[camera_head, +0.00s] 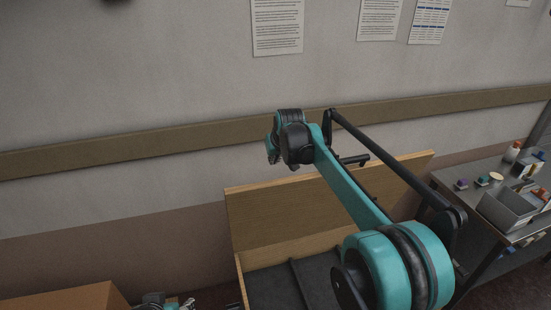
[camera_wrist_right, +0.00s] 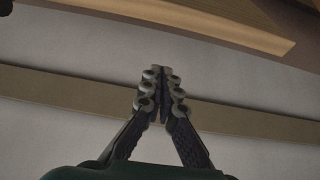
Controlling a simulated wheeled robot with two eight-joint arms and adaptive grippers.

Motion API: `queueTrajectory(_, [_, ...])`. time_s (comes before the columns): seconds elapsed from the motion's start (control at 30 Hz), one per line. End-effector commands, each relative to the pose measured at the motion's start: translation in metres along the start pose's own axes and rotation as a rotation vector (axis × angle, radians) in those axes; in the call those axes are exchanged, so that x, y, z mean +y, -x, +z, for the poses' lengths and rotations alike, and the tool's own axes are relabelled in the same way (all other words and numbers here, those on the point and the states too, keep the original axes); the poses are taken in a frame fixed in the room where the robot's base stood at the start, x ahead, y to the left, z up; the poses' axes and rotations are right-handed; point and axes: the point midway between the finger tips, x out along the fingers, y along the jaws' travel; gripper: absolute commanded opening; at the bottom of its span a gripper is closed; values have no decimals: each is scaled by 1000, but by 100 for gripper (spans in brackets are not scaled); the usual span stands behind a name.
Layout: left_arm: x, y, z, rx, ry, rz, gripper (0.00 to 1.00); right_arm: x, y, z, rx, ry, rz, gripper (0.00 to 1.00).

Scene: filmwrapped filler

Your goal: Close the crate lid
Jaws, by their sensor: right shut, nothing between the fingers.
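The wooden crate stands against the wall in the middle of the head view, with a dark interior (camera_head: 275,287). Its lid, a light wooden panel (camera_head: 270,218), stands upright at the crate's back, so the crate is open. My right arm reaches across the crate, and my right gripper (camera_head: 273,152) is above the panel's top edge near the wall. In the right wrist view my right gripper (camera_wrist_right: 161,80) is shut and empty, with a wooden edge (camera_wrist_right: 215,22) apart from it at the top. Part of my left gripper (camera_head: 165,301) shows at the bottom edge; its fingers are unclear.
A metal table (camera_head: 475,178) at the right holds a grey bin (camera_head: 505,212) and several small items. A brown box (camera_head: 70,297) is at the lower left. A wooden rail (camera_head: 130,138) runs along the wall behind the crate.

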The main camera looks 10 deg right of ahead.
Motion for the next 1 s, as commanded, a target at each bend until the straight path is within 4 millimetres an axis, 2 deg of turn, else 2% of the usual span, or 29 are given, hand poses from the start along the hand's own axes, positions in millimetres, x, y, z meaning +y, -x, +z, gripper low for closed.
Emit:
queueTrajectory(0.1, [0,-2,1,0,0,0,49,0,-26,0,0,0,0,0])
queueTrajectory(0.27, [0,-3,2,0,0,0,49,0,-56,0,0,0,0,0])
queueTrajectory(0.4, [0,-4,2,0,0,0,49,0,-50,19,0,0,0,0])
queueTrajectory(0.6, [0,-4,3,0,0,0,49,0,-44,35,0,0,0,0])
queueTrajectory(1.0, [0,-4,3,0,0,0,49,0,-42,38,1,0,0,0])
